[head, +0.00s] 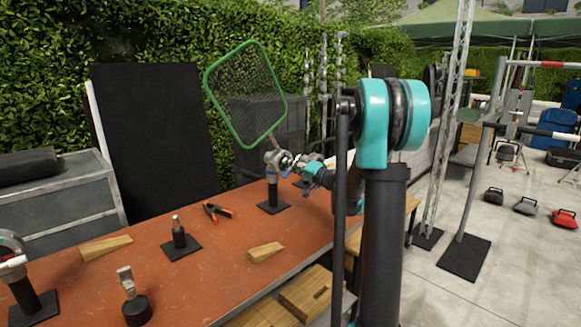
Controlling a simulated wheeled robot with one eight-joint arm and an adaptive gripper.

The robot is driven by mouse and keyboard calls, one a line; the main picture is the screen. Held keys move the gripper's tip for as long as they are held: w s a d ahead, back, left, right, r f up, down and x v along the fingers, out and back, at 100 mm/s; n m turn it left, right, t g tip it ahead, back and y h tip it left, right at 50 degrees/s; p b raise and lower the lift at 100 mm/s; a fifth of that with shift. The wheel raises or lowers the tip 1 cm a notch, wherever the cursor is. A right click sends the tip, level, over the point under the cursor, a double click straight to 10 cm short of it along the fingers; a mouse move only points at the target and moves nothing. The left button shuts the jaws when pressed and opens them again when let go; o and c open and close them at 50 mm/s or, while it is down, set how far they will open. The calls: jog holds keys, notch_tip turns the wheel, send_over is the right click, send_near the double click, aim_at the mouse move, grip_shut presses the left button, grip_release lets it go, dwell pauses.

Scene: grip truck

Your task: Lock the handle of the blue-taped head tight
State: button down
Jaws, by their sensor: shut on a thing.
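A grey metal grip head (272,161) stands upright on a black post and square base at the bench's far right. A green-framed net (246,95) rises from it, tilted to the left on a thin rod. My gripper (290,162) reaches in from the right and is shut on the small handle at the head's right side. Another head (12,256) with a reddish part stands on a black post at the left edge.
The orange-red bench (222,222) holds wooden wedges (105,247) (265,252), an orange-handled clamp (215,211), a small black post (179,234) and a metal piece on a round black base (127,285). Wooden boxes (305,293) sit below its front edge.

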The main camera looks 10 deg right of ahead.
jog(key=m, duration=0.5)
jog(key=shift+m, duration=0.3)
dwell(0.4)
jog(key=c, duration=1.4)
grip_release()
jog(key=v, duration=1.2)
